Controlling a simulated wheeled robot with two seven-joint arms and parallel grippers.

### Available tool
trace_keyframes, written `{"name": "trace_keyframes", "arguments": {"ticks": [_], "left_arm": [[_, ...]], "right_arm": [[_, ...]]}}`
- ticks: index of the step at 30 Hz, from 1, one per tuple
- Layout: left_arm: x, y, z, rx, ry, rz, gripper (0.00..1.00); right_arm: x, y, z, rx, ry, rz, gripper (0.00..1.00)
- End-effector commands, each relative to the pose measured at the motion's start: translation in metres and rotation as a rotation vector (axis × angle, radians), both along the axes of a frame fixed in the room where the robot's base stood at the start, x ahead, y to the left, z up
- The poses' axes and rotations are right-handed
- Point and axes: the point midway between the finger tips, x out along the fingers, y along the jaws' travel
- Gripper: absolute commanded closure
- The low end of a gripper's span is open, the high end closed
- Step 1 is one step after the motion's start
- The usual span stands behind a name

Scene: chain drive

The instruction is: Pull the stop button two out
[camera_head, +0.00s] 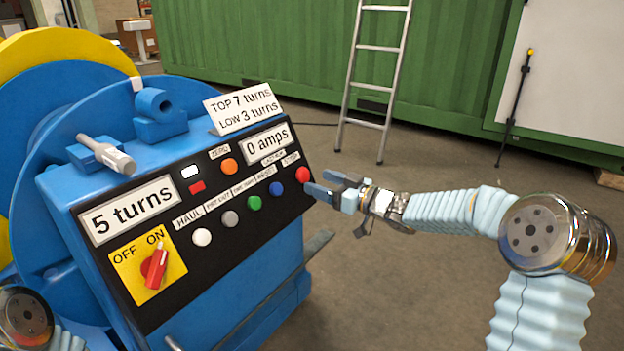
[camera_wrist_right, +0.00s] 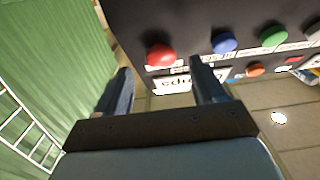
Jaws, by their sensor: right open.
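The red stop button (camera_head: 303,174) is at the right end of the button row on the black panel, under a small label that seems to read STOP. My right gripper (camera_head: 315,181) is open and empty, its fingertips close in front of the button. In the right wrist view the red button (camera_wrist_right: 160,54) shows beyond the open fingers, roughly centred between them. The fingers do not appear to hold it, and I cannot tell whether a fingertip touches the panel. My left gripper is out of view; only part of my left arm shows at the lower left.
The blue machine's panel carries blue (camera_head: 276,188), green (camera_head: 254,203), grey (camera_head: 230,218) and white (camera_head: 201,237) buttons, and a red OFF/ON switch (camera_head: 155,265) turned toward ON. Displays read "5 turns" (camera_head: 130,210) and "0 amps" (camera_head: 267,140). A ladder (camera_head: 377,48) stands behind. Floor right of the machine is open.

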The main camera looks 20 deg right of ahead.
Motion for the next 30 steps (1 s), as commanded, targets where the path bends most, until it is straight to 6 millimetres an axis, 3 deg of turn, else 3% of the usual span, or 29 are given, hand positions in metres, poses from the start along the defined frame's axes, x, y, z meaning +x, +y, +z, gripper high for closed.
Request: {"name": "trace_keyframes", "arguments": {"ticks": [6,18,30], "left_arm": [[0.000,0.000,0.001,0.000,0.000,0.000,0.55],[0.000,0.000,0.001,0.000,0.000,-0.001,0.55],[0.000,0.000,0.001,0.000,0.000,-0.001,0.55]], "right_arm": [[0.025,0.019,0.000,0.001,0.000,0.000,0.31],[0.031,0.024,0.000,0.001,0.001,-0.002,0.32],[0.031,0.024,0.000,0.001,0.001,-0.001,0.94]]}}
